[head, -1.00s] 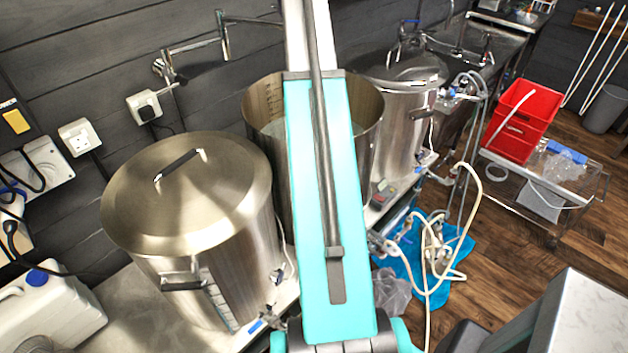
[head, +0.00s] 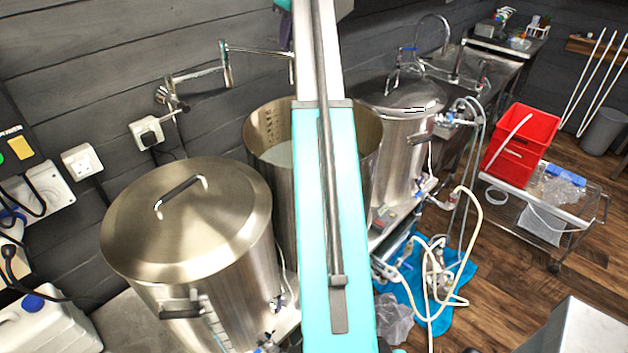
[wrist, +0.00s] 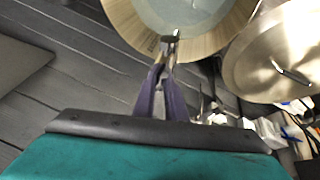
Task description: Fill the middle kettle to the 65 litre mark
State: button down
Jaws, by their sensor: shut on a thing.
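The middle kettle (head: 268,125) is a tall open steel pot at the wall, with marks inside its wall and pale liquid (head: 283,153) in it. My arm hides much of it, and I cannot read the level. In the wrist view the kettle (wrist: 222,34) shows from above with liquid (wrist: 190,12) inside. A jointed wall tap (head: 225,62) reaches toward the kettle, its end partly behind my arm. My gripper (wrist: 168,46) has purple fingers shut on a small dark and metal part (wrist: 169,38), apparently the tap's handle, at the kettle's rim. I cannot see whether water flows.
A lidded kettle (head: 185,225) stands left of the middle one, and another lidded kettle (head: 405,100) stands right. Hoses (head: 470,215) hang at the right. A red bin (head: 520,145) sits on a trolley (head: 585,207). Wooden floor (head: 535,290) is partly clear.

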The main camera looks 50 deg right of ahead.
jog(key=shift+s+a+f+n+y, duration=0.15)
jog(key=shift+n+y, duration=0.35)
jog(key=shift+n, duration=0.7)
jog(key=c, duration=1.7)
grip_release()
jog(key=shift+b+v, duration=0.5)
jog(key=shift+v, duration=0.4)
jog(key=shift+b+v, duration=0.8)
jog(key=shift+v, duration=5.3)
jog(key=shift+s+f, duration=0.1)
jog(key=shift+f, duration=0.05)
